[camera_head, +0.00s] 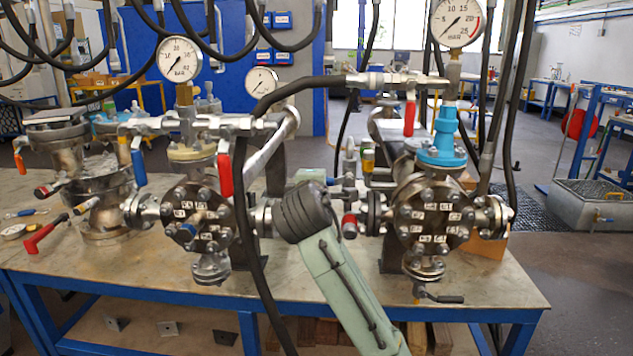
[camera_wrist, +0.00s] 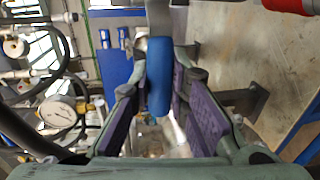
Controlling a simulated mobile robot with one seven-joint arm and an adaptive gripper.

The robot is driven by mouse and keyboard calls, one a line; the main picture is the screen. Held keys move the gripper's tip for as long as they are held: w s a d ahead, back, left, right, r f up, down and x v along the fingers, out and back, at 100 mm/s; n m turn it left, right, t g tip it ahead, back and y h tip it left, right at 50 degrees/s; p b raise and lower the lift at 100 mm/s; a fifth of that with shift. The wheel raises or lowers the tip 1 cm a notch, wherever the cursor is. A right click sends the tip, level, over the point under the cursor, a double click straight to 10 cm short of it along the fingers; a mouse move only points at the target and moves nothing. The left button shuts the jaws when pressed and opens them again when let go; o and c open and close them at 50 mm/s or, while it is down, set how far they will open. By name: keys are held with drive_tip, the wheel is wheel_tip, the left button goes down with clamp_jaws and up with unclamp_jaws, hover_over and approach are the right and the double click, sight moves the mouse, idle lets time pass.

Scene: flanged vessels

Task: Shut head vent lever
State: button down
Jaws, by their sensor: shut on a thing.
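In the wrist view, a blue lever (camera_wrist: 159,75) on a grey metal stem hangs between the purple-padded fingers of my gripper (camera_wrist: 158,98). The gripper is shut on this lever, with one pad on each side of it. In the head view, my arm's wrist covers the gripper fingers and the held lever. Another blue lever (camera_head: 139,168) hangs on the left vessel's piping, beside a red lever (camera_head: 224,175). A red lever (camera_head: 410,118) hangs above the right vessel (camera_head: 429,215). I cannot tell from labels which lever is the head vent.
The left vessel (camera_head: 197,221) and several gauges, such as the upper right one (camera_head: 458,20), stand on the blue-framed bench (camera_head: 300,290). Black hoses hang across the scene, one (camera_head: 250,240) just left of my arm. A red tool (camera_head: 45,233) lies at the left.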

drive_tip(key=c, duration=1.5)
unclamp_jaws()
drive_tip(key=s, duration=0.4)
drive_tip(key=s+r, duration=0.1)
drive_tip(key=s, duration=0.3)
drive_tip(key=s+r, duration=0.1)
drive_tip(key=s, duration=0.3)
drive_tip(key=shift+r, duration=0.15)
drive_tip(key=shift+w, duration=0.1)
